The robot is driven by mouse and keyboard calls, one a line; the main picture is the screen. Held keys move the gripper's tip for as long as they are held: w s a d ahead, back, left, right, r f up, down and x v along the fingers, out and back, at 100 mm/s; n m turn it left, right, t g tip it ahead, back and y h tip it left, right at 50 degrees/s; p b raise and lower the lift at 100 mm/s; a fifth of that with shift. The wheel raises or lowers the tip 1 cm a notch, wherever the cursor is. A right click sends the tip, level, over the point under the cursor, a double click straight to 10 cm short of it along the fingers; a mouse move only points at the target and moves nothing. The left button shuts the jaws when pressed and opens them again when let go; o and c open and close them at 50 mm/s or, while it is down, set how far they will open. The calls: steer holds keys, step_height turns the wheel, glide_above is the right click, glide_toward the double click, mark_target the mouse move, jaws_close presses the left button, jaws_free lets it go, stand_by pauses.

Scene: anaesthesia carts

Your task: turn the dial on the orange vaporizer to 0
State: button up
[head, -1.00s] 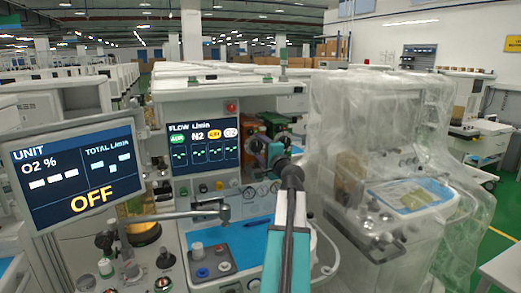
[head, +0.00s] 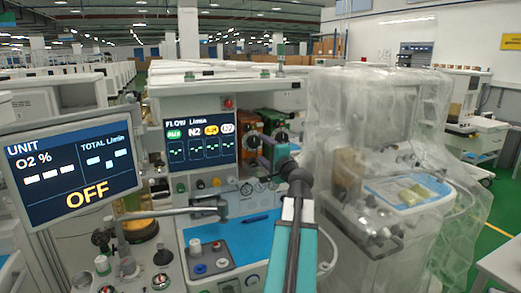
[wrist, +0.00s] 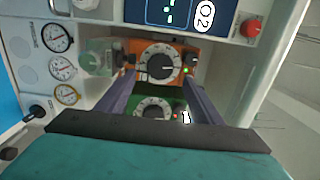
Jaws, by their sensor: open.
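The orange vaporizer (head: 244,119) stands beside the flow screen in the head view, left of the green vaporizer (head: 273,121). In the wrist view the orange vaporizer (wrist: 186,49) is above the green one (wrist: 177,104). Its round dial (wrist: 160,62) has a black knob and a pale scale ring; I cannot read the setting. My gripper (wrist: 158,77) is open and empty. Its two dark fingers reach toward the orange vaporizer, their tips on either side of the picture area just below its dial. I cannot tell any contact. In the head view my gripper (head: 262,152) is partly hidden.
Pressure gauges (wrist: 62,68) and a translucent block with a green knob (wrist: 95,60) lie left of the dial in the wrist view. A red knob (wrist: 250,27) is at upper right. A plastic-covered cart (head: 375,140) stands right of my arm.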

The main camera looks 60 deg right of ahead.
mark_target(254, 143)
steer(key=b+v, duration=0.1)
steer(key=v, duration=0.6)
steer(key=shift+s+a, duration=0.2)
steer(key=shift+s, duration=0.05)
stand_by(0.3)
steer(key=n+b, duration=0.1)
steer(key=n, duration=0.3)
steer(key=n+b, duration=0.1)
steer(key=n, duration=0.4)
steer(key=a+n+b, duration=0.1)
steer(key=n, duration=0.4)
steer(key=shift+r+g, duration=0.2)
steer(key=shift+g, duration=0.1)
steer(key=shift+w+d+r+p, duration=0.2)
steer(key=shift+w+d+p, duration=0.2)
steer(key=shift+p, duration=1)
steer(key=p+x, duration=0.1)
steer(key=p, duration=0.4)
steer(key=shift+w+d, duration=0.15)
steer(key=shift+w, duration=0.2)
steer(key=shift+p+x, duration=2.85)
steer(key=shift+x, duration=2.7)
